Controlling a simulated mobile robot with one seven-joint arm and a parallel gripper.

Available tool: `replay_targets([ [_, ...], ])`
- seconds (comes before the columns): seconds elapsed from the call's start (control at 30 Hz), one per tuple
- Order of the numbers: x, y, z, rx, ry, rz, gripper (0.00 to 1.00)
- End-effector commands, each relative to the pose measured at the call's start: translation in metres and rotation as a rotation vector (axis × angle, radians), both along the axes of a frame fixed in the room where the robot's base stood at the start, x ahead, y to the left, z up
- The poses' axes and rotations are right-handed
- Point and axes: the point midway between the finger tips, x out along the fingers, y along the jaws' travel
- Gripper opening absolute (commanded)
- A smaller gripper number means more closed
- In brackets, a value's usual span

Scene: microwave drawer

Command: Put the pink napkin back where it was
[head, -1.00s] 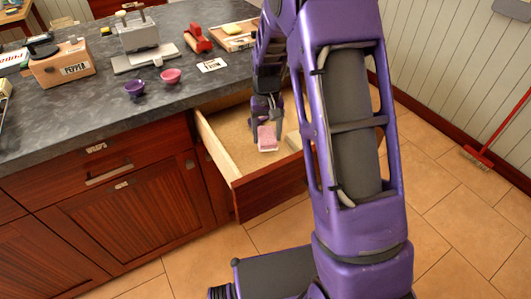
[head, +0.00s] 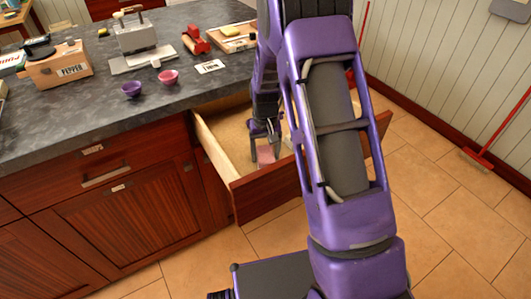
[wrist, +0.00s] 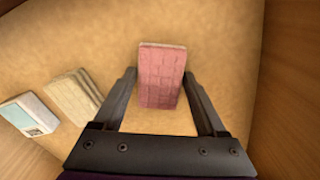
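The pink napkin (head: 267,154) is a folded, quilted block that lies on the floor of the open drawer (head: 262,195). In the wrist view the pink napkin (wrist: 161,76) is centred between my two fingertips, with a small gap at each side. My gripper (head: 265,148) is over the drawer with its fingers pointing down, and it is open. The wrist view also shows my gripper (wrist: 160,76) spread around the napkin, not pressing it. How high the fingertips are above the drawer floor is hard to tell.
A beige folded block (wrist: 74,95) and a blue-and-white box (wrist: 28,114) lie left of the napkin in the drawer. A red broom (head: 478,155) leans at right.

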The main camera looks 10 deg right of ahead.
Motion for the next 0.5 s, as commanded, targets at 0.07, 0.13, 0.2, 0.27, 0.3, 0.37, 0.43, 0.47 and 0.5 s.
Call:
replay_targets([
  [0.07, -0.0001, 0.0, 0.0003, 0.0, 0.0, 0.0, 0.91],
  [0.13, -0.0001, 0.0, 0.0004, 0.0, 0.0, 0.0, 0.97],
  [0.2, -0.0001, 0.0, 0.0004, 0.0, 0.0, 0.0, 0.97],
  [0.27, -0.0001, 0.0, 0.0004, 0.0, 0.0, 0.0, 0.97],
  [0.3, -0.0001, 0.0, 0.0004, 0.0, 0.0, 0.0, 0.97],
  [0.37, -0.0001, 0.0, 0.0008, 0.0, 0.0, 0.0, 0.97],
  [0.43, 0.0, 0.0, 0.0036, 0.0, 0.0, 0.0, 0.97],
  [0.47, 0.0001, 0.0, 0.0059, 0.0, 0.0, 0.0, 0.97],
  [0.5, 0.0005, 0.0, 0.0091, 0.0, -0.002, 0.0, 0.97],
])
